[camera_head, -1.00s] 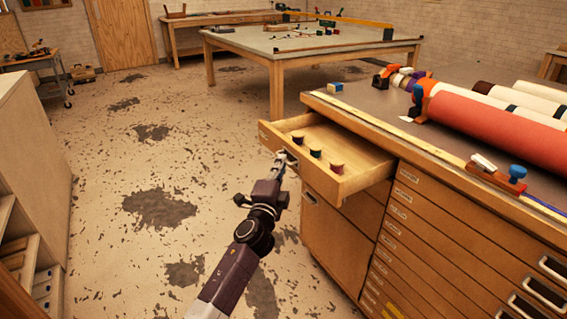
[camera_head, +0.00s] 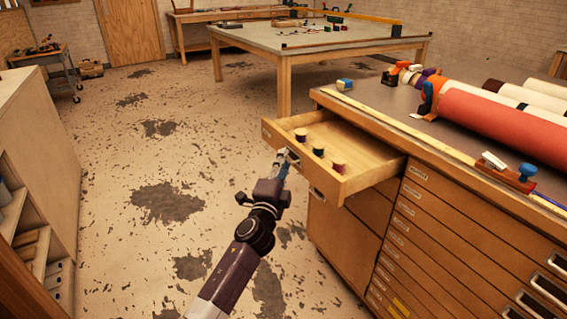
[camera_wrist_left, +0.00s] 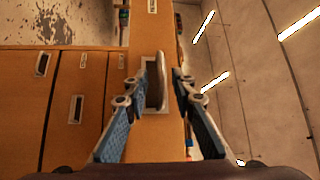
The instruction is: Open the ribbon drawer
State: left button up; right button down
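The ribbon drawer (camera_head: 369,152) is the top drawer at the left end of the wooden cabinet. It stands pulled well out, and several ribbon spools (camera_head: 318,151) show inside it. My left gripper (camera_head: 284,157) is at the handle on the drawer's front. The exact contact is hard to see. My right gripper is in neither view.
The cabinet's top (camera_head: 390,105) carries large rolls (camera_head: 505,124), a tape dispenser and a small blue-and-white box (camera_head: 344,85). More shallow drawers (camera_head: 430,230) lie to the right of the open one. The floor left of my arm is clear up to a pale shelf unit (camera_head: 40,150).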

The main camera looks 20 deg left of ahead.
pick_arm(q)
jog(key=s+d+f, duration=0.1)
jog(key=s, duration=1.1)
jog(key=shift+d+f, duration=0.25)
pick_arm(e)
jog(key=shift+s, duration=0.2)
pick_arm(q)
jog(key=shift+w, duration=0.1)
